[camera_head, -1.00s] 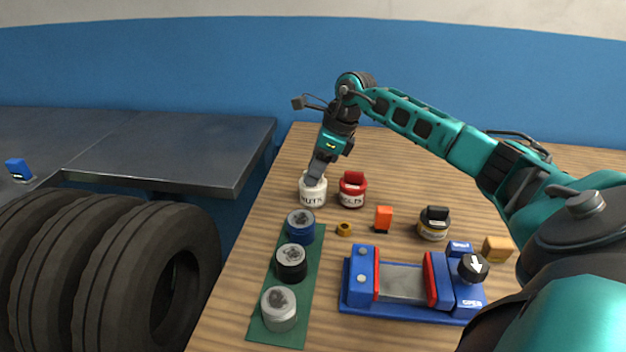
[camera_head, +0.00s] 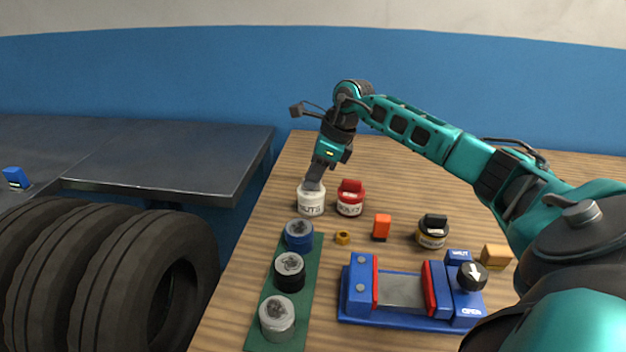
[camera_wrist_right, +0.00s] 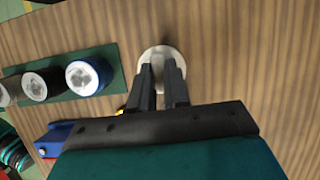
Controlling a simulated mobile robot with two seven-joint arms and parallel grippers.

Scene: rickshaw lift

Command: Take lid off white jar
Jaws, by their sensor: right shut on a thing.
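The white jar (camera_head: 311,206), lettered "NUTS", stands upright on the wooden table. Its white lid (camera_wrist_right: 163,54) shows from above in the right wrist view, partly hidden by the fingers. My right gripper (camera_head: 314,184) points down at the top of the jar. Its fingers, also in the right wrist view (camera_wrist_right: 160,68), are shut on the lid's grip. The lid looks to be on the jar's mouth; I cannot tell whether there is a gap under it. My left gripper is not in view.
A red jar (camera_head: 350,199) stands close to the right of the white jar. A blue vise (camera_head: 360,290), an orange block (camera_head: 381,227) and a black-lidded jar (camera_head: 432,232) are to the right.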

